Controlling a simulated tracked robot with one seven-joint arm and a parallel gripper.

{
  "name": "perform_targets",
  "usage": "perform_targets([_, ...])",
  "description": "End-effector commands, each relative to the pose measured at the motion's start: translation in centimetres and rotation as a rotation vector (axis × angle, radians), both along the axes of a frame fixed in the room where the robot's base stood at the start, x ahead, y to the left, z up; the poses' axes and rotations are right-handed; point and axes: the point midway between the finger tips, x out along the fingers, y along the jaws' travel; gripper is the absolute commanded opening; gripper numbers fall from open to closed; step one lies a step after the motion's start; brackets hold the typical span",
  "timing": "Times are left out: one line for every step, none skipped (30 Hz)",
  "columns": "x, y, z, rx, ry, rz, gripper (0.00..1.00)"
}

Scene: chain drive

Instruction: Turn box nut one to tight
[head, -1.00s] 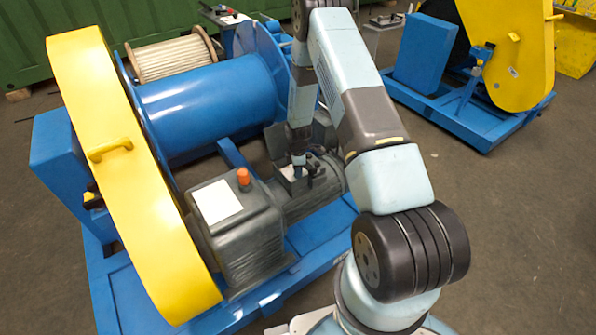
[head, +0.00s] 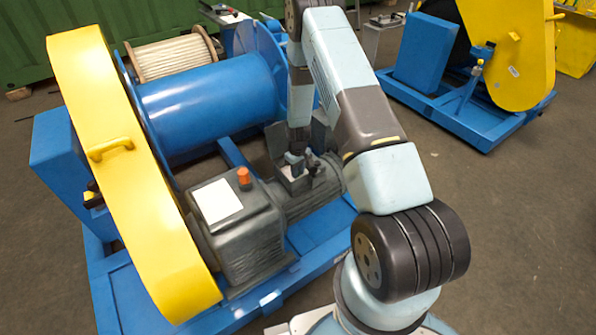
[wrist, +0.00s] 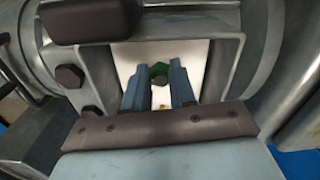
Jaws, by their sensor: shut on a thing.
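The open terminal box (wrist: 228,62) on the grey motor has a white inside in the wrist view. A green hex nut (wrist: 159,72) sits in it, between the tips of my gripper (wrist: 158,80). The two blue fingers flank the nut and are shut on it. The nut's lower side and its stud are hidden. In the head view my gripper (head: 296,160) reaches down into the box (head: 292,183). The nut is too small to make out there.
Dark hex bolts (wrist: 69,76) stand left of the box, and a dark block (wrist: 92,20) overhangs its upper left. In the head view, a grey gearbox (head: 240,235) with an orange cap (head: 244,176), a yellow guard (head: 125,170) and a blue drum (head: 208,108) lie to the left.

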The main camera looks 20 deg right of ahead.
Motion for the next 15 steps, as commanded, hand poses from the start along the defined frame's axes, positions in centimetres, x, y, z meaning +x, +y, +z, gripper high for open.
perform_targets([0.43, 0.12, 0.22, 0.000, -0.010, -0.041, 0.00])
perform_targets([0.44, 0.13, 0.22, 0.000, -0.010, -0.069, 0.00])
perform_targets([0.44, 0.15, 0.23, 0.000, -0.011, -0.108, 0.00])
perform_targets([0.45, 0.15, 0.23, 0.000, -0.011, -0.137, 0.00])
perform_targets([0.45, 0.15, 0.24, 0.000, -0.011, -0.164, 0.00])
perform_targets([0.46, 0.17, 0.24, 0.000, -0.011, -0.202, 0.00])
perform_targets([0.47, 0.18, 0.25, 0.000, -0.012, -0.232, 0.00])
perform_targets([0.48, 0.19, 0.25, 0.000, -0.012, -0.260, 0.00])
perform_targets([0.48, 0.20, 0.26, 0.001, -0.011, -0.297, 0.00])
perform_targets([0.50, 0.22, 0.26, 0.001, -0.012, -0.326, 0.00])
perform_targets([0.50, 0.22, 0.27, 0.001, -0.012, -0.355, 0.00])
perform_targets([0.50, 0.23, 0.27, 0.001, -0.012, -0.393, 0.00])
perform_targets([0.52, 0.24, 0.28, 0.001, -0.012, -0.421, 0.00])
perform_targets([0.53, 0.24, 0.28, 0.001, -0.012, -0.450, 0.00])
perform_targets([0.53, 0.26, 0.29, 0.001, -0.012, -0.488, 0.00])
